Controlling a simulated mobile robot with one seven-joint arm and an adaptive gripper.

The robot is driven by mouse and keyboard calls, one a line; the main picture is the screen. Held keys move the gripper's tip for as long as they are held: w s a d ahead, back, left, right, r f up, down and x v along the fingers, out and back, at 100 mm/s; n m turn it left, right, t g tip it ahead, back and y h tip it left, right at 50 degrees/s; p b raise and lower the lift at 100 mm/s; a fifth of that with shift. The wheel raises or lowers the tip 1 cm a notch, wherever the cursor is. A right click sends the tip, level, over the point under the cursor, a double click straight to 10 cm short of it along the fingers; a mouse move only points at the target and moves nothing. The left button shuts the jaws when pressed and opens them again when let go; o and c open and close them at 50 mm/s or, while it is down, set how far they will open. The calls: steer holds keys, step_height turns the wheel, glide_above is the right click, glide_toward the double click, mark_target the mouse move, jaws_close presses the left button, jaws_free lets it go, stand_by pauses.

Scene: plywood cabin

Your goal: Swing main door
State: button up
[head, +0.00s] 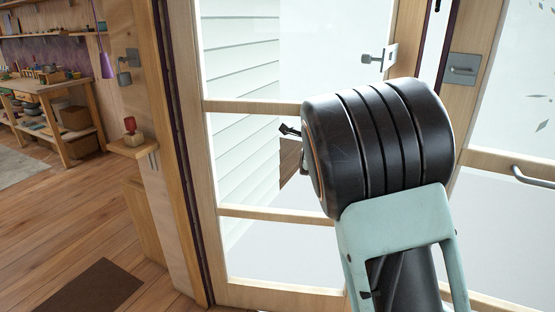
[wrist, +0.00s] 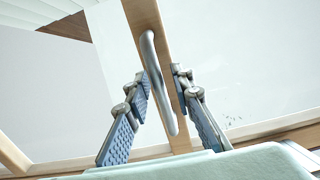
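The main door (head: 262,212) is a wood-framed glass door across the middle of the head view. It has a small metal latch (head: 378,58) high on its right side. My arm covers part of it. In the wrist view, a curved metal bar handle (wrist: 150,52) is fixed to a wooden door stile (wrist: 144,14). My gripper (wrist: 159,76) is open, with one finger on each side of the handle and stile. I cannot tell whether the fingers touch them. In the head view my gripper is mostly hidden behind my arm.
At the right is another glazed panel with a metal plate (head: 462,68) and a bar handle (head: 533,180). A small wall shelf (head: 132,148) holds a red object (head: 130,124) left of the door. A workbench (head: 60,110) stands far left. Wooden floor at left is clear around a dark mat (head: 82,289).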

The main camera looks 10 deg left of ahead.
steer(key=shift+o, duration=0.3)
steer(key=shift+d, duration=0.4)
steer(key=s+b, duration=0.3)
steer(key=s, duration=0.4)
steer(key=shift+f, duration=0.1)
